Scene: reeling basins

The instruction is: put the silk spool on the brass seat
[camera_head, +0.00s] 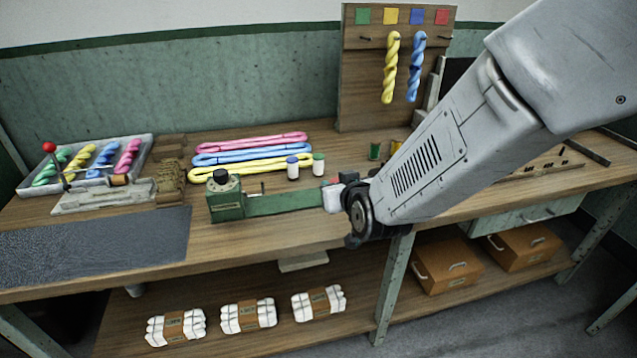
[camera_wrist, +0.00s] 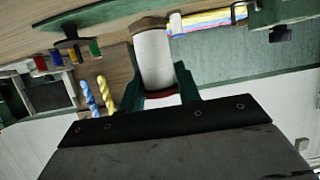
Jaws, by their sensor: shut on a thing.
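The silk spool (camera_wrist: 155,58) is a white cylinder with a brown end and a reddish end. In the wrist view it sits between the green fingers of my gripper (camera_wrist: 158,82), which is shut on it. In the head view my gripper (camera_head: 346,199) is over the bench's front edge, and a white part of the spool (camera_head: 331,198) shows at its tip. It is at the right end of a green bench fixture (camera_head: 225,199) with a black knob and a long green arm. I cannot make out the brass seat; my arm may hide it.
A tray (camera_head: 146,144) of twisted skeins is at left. A dark mat (camera_head: 95,245) lies front left.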

